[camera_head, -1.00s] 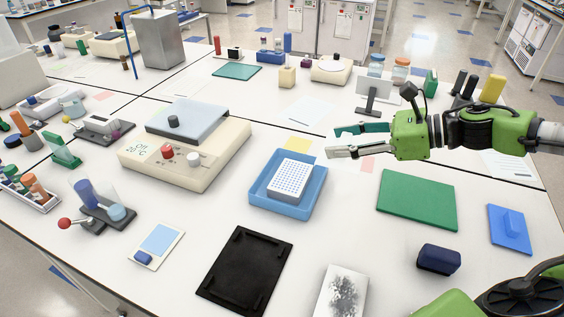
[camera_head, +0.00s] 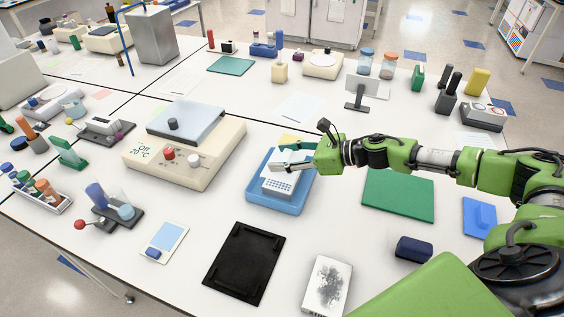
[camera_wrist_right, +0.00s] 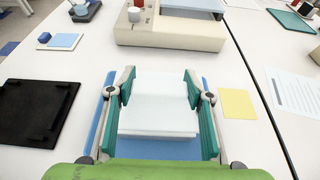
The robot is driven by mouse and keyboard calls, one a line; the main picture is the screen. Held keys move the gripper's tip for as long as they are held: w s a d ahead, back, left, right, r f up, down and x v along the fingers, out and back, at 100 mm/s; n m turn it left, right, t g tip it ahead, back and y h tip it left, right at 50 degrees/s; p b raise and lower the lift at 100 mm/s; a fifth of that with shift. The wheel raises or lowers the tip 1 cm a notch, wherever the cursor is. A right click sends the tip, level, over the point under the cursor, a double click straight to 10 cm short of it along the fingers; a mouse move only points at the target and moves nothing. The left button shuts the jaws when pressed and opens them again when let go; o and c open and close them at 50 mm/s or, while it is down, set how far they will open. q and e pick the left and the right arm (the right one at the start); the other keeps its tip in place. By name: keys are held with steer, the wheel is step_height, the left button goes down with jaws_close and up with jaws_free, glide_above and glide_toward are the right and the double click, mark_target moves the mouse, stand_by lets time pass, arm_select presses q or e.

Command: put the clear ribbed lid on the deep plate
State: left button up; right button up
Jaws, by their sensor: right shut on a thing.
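My right gripper (camera_head: 279,157) reaches in from the right and is shut on this white plate at the tray. In the right wrist view the white plate (camera_wrist_right: 158,110) lies between both teal fingers, over the blue tray (camera_wrist_right: 155,150); its top looks plain there, with no wells to make out. I cannot pick out a separate clear ribbed lid. My left gripper is not in view.
A cream thermal cycler (camera_head: 185,150) stands left of the tray. A black flat tray (camera_head: 243,262) lies in front, a green mat (camera_head: 398,195) to the right. A yellow note (camera_wrist_right: 238,103) lies beside the tray.

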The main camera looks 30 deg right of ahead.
steer(key=shift+w+a+f, duration=0.2)
steer(key=shift+a+f, duration=0.1)
step_height(320, 180, down, 2)
steer(key=shift+s+f+p, duration=0.1)
steer(key=shift+p, duration=0.4)
steer(key=shift+d+f, duration=0.1)
steer(key=shift+f, duration=0.3)
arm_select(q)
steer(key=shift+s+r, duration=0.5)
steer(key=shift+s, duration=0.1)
arm_select(e)
steer(key=shift+f, duration=0.1)
steer(key=o, duration=0.9)
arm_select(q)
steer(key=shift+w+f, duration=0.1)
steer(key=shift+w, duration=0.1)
